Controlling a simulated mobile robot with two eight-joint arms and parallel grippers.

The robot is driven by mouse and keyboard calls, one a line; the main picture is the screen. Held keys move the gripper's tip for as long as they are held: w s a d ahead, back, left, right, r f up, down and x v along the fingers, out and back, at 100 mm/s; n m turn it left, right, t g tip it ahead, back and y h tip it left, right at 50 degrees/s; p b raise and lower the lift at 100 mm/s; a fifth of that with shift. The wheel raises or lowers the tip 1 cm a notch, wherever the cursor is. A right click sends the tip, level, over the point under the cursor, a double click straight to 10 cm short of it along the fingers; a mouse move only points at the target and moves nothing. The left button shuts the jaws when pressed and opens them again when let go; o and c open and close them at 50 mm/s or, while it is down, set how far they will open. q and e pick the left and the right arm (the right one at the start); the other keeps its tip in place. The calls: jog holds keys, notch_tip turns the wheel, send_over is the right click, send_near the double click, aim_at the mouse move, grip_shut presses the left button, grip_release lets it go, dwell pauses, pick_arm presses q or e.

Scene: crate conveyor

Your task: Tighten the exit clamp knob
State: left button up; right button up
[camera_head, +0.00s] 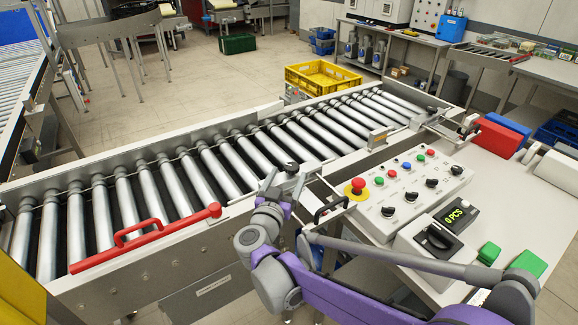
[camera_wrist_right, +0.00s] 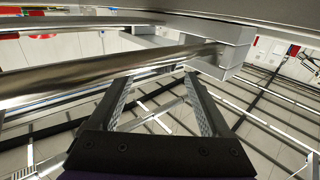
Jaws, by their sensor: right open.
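A metal bar (camera_wrist_right: 100,73) ending in a grey block (camera_wrist_right: 222,57) crosses just beyond the fingertips. No knob is clear in that view. My left gripper is not in view.
A red handle (camera_head: 145,237) lies along the near rail. A control panel (camera_head: 408,184) with a red emergency button (camera_head: 358,185) stands right of the gripper, beside a black bracket handle (camera_head: 332,207). A yellow crate (camera_head: 322,76) is behind the conveyor. The rollers are empty.

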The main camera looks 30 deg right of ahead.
aim_at(287, 170)
jog(key=x, duration=0.5)
jog(key=shift+w, duration=0.1)
grip_shut()
jog(key=shift+w+a+m+g+h, duration=0.1)
jog(key=shift+m+g+h, duration=0.9)
jog(key=shift+g, duration=0.2)
jog(key=shift+m+g+h+b, duration=0.35)
jog(key=shift+m+g+h, duration=0.55)
jog(key=shift+m+g, duration=0.65)
jog(key=shift+n+g, duration=0.25)
grip_release()
